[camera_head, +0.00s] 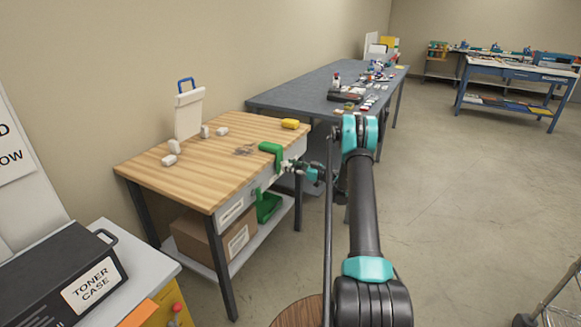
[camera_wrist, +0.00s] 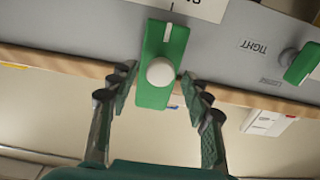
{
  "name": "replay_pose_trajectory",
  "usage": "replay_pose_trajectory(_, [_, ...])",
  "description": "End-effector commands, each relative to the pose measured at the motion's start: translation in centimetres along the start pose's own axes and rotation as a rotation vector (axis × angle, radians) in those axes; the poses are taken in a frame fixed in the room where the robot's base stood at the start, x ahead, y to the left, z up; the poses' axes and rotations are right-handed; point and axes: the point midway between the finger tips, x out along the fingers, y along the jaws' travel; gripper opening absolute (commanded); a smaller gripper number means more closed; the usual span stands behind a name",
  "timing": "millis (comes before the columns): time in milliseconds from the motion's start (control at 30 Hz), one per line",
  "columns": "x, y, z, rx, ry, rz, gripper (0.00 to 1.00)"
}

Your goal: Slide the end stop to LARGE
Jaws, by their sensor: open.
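In the wrist view a green slider with a round white knob (camera_wrist: 161,72) and a white index line sits on a grey panel; I take it to be the end stop. My gripper (camera_wrist: 159,82) is open, with one finger on each side of the slider and its knob. Gaps show between the fingers and the knob; whether either finger touches the green edge is unclear. A white label above the slider is cut off, so LARGE cannot be read. In the head view my gripper (camera_head: 290,166) is at the front right edge of the wooden bench, beside a green part (camera_head: 271,149).
A second green part (camera_wrist: 302,63) sits right of the slider near an upside-down TIGHT label (camera_wrist: 254,47). The wooden bench (camera_head: 215,165) carries several white blocks and a yellow piece (camera_head: 290,123). A cardboard box (camera_head: 208,236) is below. A dark table (camera_head: 310,92) stands behind.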

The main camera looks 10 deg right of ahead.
Motion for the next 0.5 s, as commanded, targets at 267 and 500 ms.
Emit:
replay_pose_trajectory(267, [-0.04, 0.01, 0.01, 0.0, 0.0, 0.0, 0.3])
replay_pose_trajectory(500, [-0.05, 0.0, 0.01, 0.0, 0.0, 0.0, 0.01])
